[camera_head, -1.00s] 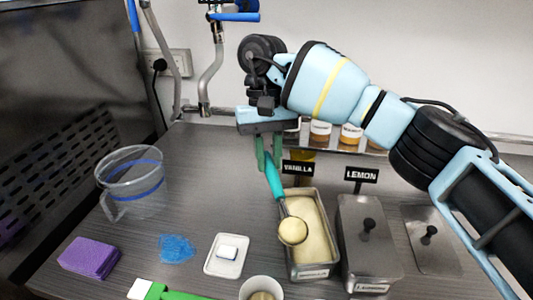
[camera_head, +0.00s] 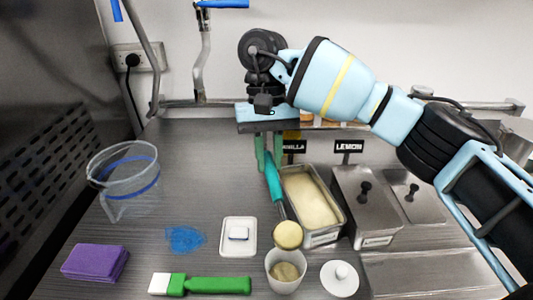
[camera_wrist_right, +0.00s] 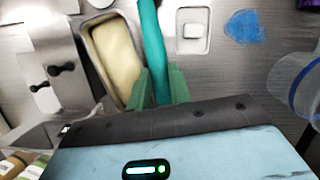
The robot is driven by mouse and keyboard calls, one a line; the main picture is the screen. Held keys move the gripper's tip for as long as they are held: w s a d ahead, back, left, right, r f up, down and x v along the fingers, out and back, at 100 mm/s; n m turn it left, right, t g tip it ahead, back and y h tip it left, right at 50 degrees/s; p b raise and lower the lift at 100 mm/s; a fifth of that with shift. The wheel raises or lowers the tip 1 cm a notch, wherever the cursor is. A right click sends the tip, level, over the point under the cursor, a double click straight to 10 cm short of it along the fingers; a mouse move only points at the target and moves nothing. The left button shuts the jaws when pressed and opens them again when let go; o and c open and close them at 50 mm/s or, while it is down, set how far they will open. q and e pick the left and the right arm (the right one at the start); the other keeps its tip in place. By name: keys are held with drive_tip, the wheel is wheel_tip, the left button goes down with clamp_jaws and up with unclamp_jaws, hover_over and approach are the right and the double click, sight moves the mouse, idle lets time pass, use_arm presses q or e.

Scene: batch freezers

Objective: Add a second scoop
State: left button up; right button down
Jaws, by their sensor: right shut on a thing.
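My right gripper (camera_head: 269,160) is shut on the teal handle of the ice cream scoop (camera_head: 275,187). The scoop hangs tilted down, with a ball of pale yellow ice cream (camera_head: 288,235) at its head. In the head view the ball shows just above the far rim of a white cup (camera_head: 284,285); I cannot tell the height between them. The cup holds some pale ice cream (camera_head: 285,271). The open vanilla tub (camera_head: 322,239) is right of the scoop. The wrist view shows the gripper (camera_wrist_right: 160,88) around the handle and the tub (camera_wrist_right: 88,35). My left gripper is not in view.
A lidded lemon tub (camera_head: 378,242) stands right of the vanilla. A white lid (camera_head: 340,279) lies right of the cup. A green spatula (camera_head: 205,285), a white dish (camera_head: 238,251), a blue patch (camera_head: 184,238), purple cloths (camera_head: 95,262) and a clear pitcher (camera_head: 122,180) are left.

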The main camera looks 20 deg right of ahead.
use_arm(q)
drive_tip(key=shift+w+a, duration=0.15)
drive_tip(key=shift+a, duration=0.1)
use_arm(e)
drive_tip(key=shift+s, duration=0.2)
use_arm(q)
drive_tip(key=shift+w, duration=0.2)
use_arm(e)
drive_tip(key=shift+f, duration=0.1)
